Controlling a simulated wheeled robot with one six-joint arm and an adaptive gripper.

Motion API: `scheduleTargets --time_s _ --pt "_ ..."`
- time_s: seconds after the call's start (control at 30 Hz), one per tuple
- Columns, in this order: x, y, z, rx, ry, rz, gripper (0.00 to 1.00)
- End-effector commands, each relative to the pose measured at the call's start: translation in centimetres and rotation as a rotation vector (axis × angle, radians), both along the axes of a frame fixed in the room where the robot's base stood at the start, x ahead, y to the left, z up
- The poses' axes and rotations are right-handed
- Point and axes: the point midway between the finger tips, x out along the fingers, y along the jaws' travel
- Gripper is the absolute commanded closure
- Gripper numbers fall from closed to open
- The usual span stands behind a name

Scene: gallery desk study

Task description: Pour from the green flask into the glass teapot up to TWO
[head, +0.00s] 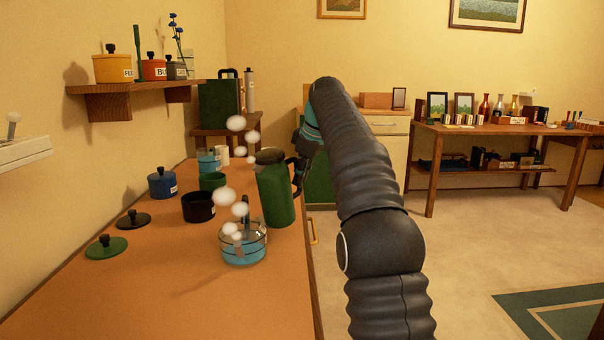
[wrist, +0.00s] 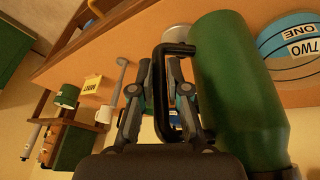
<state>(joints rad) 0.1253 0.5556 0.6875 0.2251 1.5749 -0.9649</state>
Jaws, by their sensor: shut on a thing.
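The green flask (head: 275,192) stands upright over the desk's right edge side, behind and right of the glass teapot (head: 243,247); I cannot tell whether its base touches the desk. My gripper (head: 300,163) is shut on the flask's black handle, which shows in the wrist view (wrist: 168,92) between my fingers, with the flask's green body (wrist: 237,95) to the right. The teapot holds blue liquid.
A black pot (head: 198,208), a green pot (head: 212,181) and a blue lidded pot (head: 162,184) stand left of the flask. Two loose lids, green (head: 106,248) and black (head: 133,219), lie further left. The desk's front (head: 170,300) is clear. A wall shelf (head: 135,88) holds canisters.

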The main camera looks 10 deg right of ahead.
Motion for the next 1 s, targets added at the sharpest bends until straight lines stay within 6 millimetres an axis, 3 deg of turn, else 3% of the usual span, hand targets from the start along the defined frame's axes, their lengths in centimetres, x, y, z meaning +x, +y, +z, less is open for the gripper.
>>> scheduleTargets --time_s 0.17,0.47,0.67,1.0 --pt "-0.7 0.5 -0.4 -0.043 -0.032 0.006 1.0" --pt "-1.4 1.5 0.9 -0.142 -0.11 0.005 1.0" --pt "-1.3 1.4 1.9 -0.26 -0.198 0.005 1.0" --pt "-1.5 0.9 1.8 -0.28 -0.214 0.003 1.0"
